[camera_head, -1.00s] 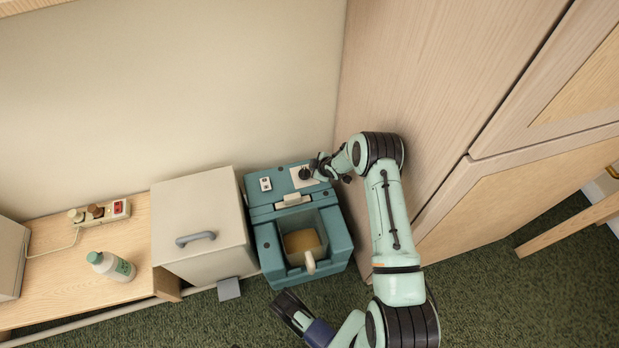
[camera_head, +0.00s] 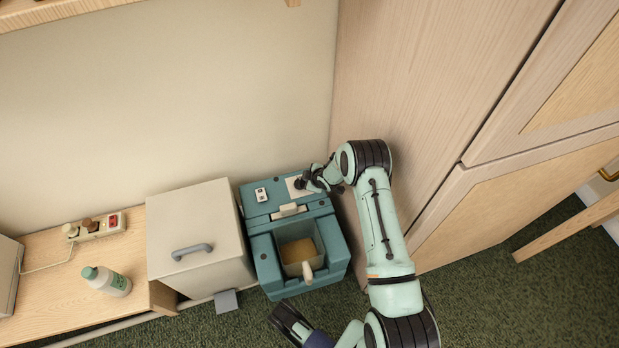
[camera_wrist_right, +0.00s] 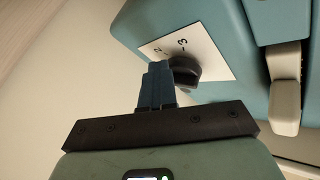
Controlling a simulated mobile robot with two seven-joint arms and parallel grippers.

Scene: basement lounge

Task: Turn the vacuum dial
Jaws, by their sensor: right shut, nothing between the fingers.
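The teal vacuum (camera_head: 262,225) stands on the carpet against the wall. Its black dial (camera_wrist_right: 186,70) sits on a white label plate (camera_wrist_right: 205,50) marked with numbers, 2 and 3 among them. In the head view the dial is mostly hidden by my right gripper (camera_head: 306,184). In the wrist view that gripper (camera_wrist_right: 156,82) is shut and empty, its fingertips right beside the dial; I cannot tell whether they touch. My left gripper (camera_head: 284,314) hangs low in front of the vacuum, holding nothing visible; its opening is unclear.
A pale pedal bin (camera_head: 185,225) stands close left of the vacuum. A low wooden bench (camera_head: 50,305) holds a bottle (camera_head: 106,281) and a power strip (camera_head: 96,228). A tall wooden cabinet (camera_head: 420,90) rises close on the right. Carpet (camera_head: 530,290) is clear at lower right.

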